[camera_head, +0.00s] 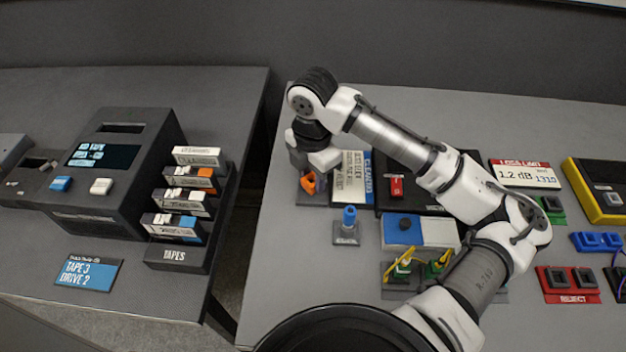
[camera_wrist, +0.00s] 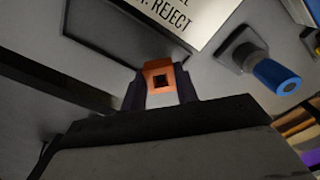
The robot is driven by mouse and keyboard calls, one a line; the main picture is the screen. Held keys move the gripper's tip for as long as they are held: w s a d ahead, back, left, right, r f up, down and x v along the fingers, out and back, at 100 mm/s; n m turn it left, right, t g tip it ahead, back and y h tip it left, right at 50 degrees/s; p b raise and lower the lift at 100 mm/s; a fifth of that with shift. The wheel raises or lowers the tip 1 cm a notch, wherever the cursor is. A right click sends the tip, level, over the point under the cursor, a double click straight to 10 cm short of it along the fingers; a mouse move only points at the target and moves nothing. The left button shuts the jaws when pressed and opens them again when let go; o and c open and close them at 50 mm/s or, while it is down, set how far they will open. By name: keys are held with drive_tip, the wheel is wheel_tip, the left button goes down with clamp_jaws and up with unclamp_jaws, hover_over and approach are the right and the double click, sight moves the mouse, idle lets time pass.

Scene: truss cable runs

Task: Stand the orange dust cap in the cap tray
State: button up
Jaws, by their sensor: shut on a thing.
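The orange dust cap (camera_wrist: 158,66) shows in the wrist view with a dark square opening facing the camera. My gripper (camera_wrist: 159,90) is shut on it, one dark finger on each side. In the head view the cap (camera_head: 308,184) shows at the left of the right-hand table, below my wrist, and my gripper (camera_head: 307,176) is mostly hidden by my arm. A small grey base (camera_head: 312,200) lies just below the cap there. I cannot tell whether it is the cap tray, or whether the cap touches it.
A blue-topped piece on a grey base (camera_head: 346,238) stands right of the cap; its blue end (camera_wrist: 277,77) shows in the wrist view. A printed card (camera_head: 351,180) lies beside the gripper. The table's left edge and a gap are close by. The front left of this table is clear.

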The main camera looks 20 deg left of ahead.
sight(313, 182)
drive_tip(key=shift+f, duration=1.15)
drive_tip(key=shift+f, duration=0.1)
drive_tip(key=o, duration=0.7)
drive_tip(key=shift+c, duration=0.2)
wheel_tip(313, 182, up, 12)
drive_tip(key=b, duration=0.1)
